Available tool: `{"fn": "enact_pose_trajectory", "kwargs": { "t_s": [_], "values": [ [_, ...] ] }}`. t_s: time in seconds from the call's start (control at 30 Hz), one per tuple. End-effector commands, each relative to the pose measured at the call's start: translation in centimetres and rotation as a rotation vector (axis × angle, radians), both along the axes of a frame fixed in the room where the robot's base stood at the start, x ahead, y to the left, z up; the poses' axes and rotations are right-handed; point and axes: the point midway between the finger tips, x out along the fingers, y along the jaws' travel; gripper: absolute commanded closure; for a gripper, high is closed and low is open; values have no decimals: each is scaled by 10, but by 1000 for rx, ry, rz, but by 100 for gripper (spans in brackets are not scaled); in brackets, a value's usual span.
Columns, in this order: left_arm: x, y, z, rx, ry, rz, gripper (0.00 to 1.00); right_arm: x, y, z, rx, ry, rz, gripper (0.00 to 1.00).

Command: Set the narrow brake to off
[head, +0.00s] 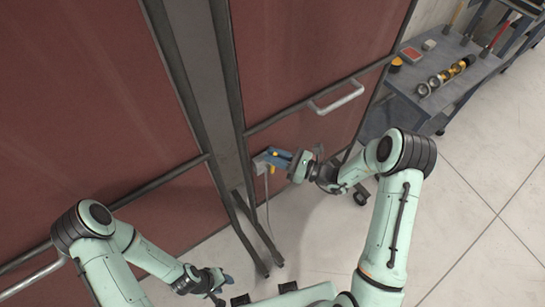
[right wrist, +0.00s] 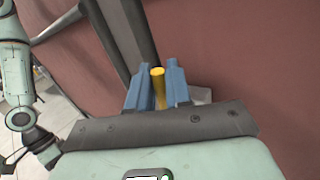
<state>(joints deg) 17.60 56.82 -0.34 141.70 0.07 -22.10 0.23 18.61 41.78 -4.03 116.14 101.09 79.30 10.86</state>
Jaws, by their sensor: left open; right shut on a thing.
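The brake appears to be the small light-grey box (head: 260,164) low on the dark frame post in the head view, with a yellow handle (right wrist: 158,90) in the right wrist view. My right gripper (head: 277,158) is shut on this yellow handle, with one blue finger on each side of it. The fingers hide part of the handle and most of the box, so its setting cannot be read. My left gripper (head: 216,284) is open and empty, low in the head view and well apart from the brake.
Large dark-red panels (head: 300,60) in dark frames stand in front of me, one with a light grab handle (head: 337,98). A cable hangs from the box towards the floor. A blue-grey cart (head: 455,85) with tools stands at the right. The tiled floor (head: 490,200) at right is clear.

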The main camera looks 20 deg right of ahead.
Motion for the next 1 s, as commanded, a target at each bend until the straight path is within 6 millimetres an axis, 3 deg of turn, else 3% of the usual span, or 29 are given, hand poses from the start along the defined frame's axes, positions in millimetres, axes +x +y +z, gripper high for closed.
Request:
{"fn": "enact_pose_trajectory", "kwargs": {
  "t_s": [0.53,1.0],
  "values": [
    [-9,0,-12,0,10,0,57,13,-38,-17,468,166,-4,100],
    [-13,0,-17,0,15,0,57,21,-62,-45,890,318,-3,100]
  ]
}}
